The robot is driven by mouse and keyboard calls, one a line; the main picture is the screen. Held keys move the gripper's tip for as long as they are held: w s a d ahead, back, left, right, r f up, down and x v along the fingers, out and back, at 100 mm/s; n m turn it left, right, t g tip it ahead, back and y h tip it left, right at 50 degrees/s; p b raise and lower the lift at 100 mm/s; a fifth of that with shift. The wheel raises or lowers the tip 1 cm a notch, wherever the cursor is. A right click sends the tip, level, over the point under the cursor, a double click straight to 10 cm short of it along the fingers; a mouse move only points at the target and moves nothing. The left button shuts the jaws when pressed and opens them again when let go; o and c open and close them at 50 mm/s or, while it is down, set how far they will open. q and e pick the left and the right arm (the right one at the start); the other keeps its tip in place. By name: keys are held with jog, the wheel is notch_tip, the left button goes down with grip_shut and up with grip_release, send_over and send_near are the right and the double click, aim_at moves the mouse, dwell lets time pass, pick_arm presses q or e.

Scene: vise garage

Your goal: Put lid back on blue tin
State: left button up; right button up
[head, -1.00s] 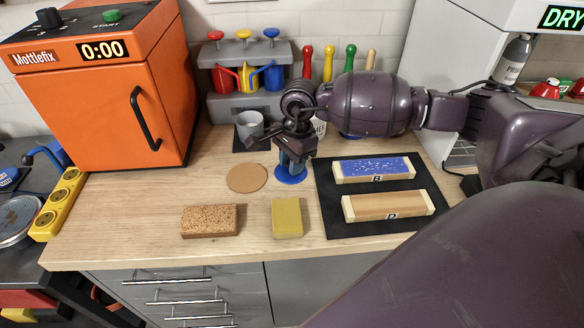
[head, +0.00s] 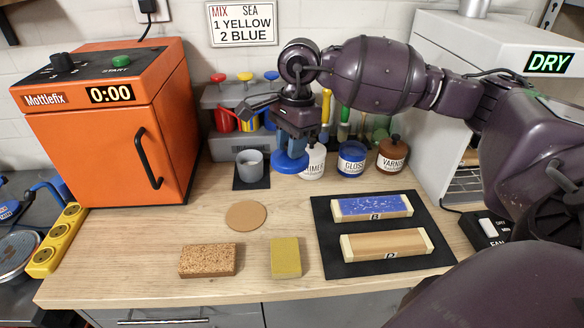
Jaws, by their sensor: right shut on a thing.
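The blue tin (head: 352,160), labelled GLOSS, stands at the back of the bench between the primer and varnish tins. Its top looks open. My right gripper (head: 294,150) is shut on a round blue lid (head: 290,163) and holds it flat, left of the blue tin and in front of the primer tin. The lid's grip is hidden by the gripper, and the lid appears off the bench. My left gripper is not in view.
The primer tin (head: 313,162) stands close behind the lid, and the varnish tin (head: 392,156) right of the blue tin. A grey cup (head: 250,166) is to the left. A black mat (head: 330,237) with two blocks lies in front. The bench around the cork disc (head: 245,216) is clear.

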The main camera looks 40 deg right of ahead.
notch_tip(320, 180, up, 2)
jog(key=shift+r, duration=0.5)
jog(key=shift+s+d+r+p, duration=0.1)
jog(key=shift+s+r+p, duration=0.05)
jog(key=shift+r+p, duration=0.15)
jog(key=p, duration=0.1)
jog(key=s+r+p, duration=0.1)
jog(key=p, duration=0.1)
jog(key=shift+s+d+r+p, duration=0.15)
jog(key=shift+s+d+p, duration=0.15)
pick_arm(q)
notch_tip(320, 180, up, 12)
jog(key=p, duration=0.8)
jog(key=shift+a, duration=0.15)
pick_arm(e)
jog(key=w+d+f+m+h, duration=0.1)
jog(key=w+d+f+m, duration=0.1)
jog(key=d+m, duration=0.9)
jog(key=w+d+f+m+t+h, duration=0.1)
jog(key=d+f+m, duration=0.3)
jog(key=d+m, duration=0.6)
jog(key=shift+w+d+f+m, duration=0.35)
jog(key=shift+w+m, duration=0.2)
jog(key=shift+m, duration=2.45)
